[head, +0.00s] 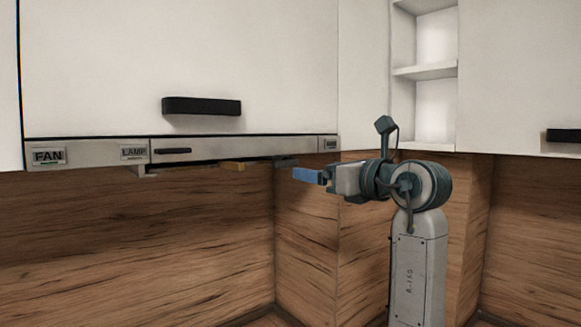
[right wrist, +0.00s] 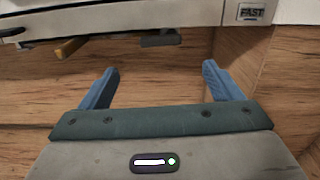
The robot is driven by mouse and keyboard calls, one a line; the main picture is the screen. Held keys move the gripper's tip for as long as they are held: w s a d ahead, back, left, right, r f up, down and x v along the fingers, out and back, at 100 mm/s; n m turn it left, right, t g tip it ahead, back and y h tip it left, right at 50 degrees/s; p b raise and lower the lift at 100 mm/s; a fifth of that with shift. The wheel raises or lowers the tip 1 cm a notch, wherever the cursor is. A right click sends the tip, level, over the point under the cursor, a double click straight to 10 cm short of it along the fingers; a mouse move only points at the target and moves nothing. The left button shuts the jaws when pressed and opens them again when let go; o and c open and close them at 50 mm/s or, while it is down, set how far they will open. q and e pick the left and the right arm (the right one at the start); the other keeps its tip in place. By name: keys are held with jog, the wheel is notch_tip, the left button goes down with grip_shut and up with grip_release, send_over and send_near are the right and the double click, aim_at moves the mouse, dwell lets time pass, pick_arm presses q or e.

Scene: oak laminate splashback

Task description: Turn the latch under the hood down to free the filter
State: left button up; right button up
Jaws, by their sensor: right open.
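The hood is a slim steel strip (head: 225,149) under the white cabinet. Two small parts hang from its underside: an ochre tab (head: 234,167) and a dark grey piece (head: 286,163) to its right. I cannot tell for certain which is the latch. In the right wrist view the ochre tab (right wrist: 68,47) is at the upper left and the dark grey piece (right wrist: 160,39) lies ahead between the fingers. My right gripper (head: 298,174) has blue fingers, open and empty, just below and right of the dark grey piece. It also shows in the right wrist view (right wrist: 161,70). My left gripper is out of view.
The hood front carries FAN (head: 48,156) and LAMP (head: 134,153) labels. A black cabinet handle (head: 201,106) is above. A pale bracket (head: 148,171) hangs under the hood's left part. Oak panels (head: 140,235) form the wall behind; the space below the hood is clear.

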aim_at(288, 166)
jog(key=p+x, duration=0.4)
jog(key=x, duration=0.5)
jog(key=shift+w+a+r+p, duration=0.1)
jog(key=shift+w+a+p, duration=0.1)
jog(key=shift+p, duration=0.2)
jog(key=shift+w+a+f, duration=0.2)
jog(key=shift+w+a, duration=0.05)
jog(key=shift+w, duration=0.25)
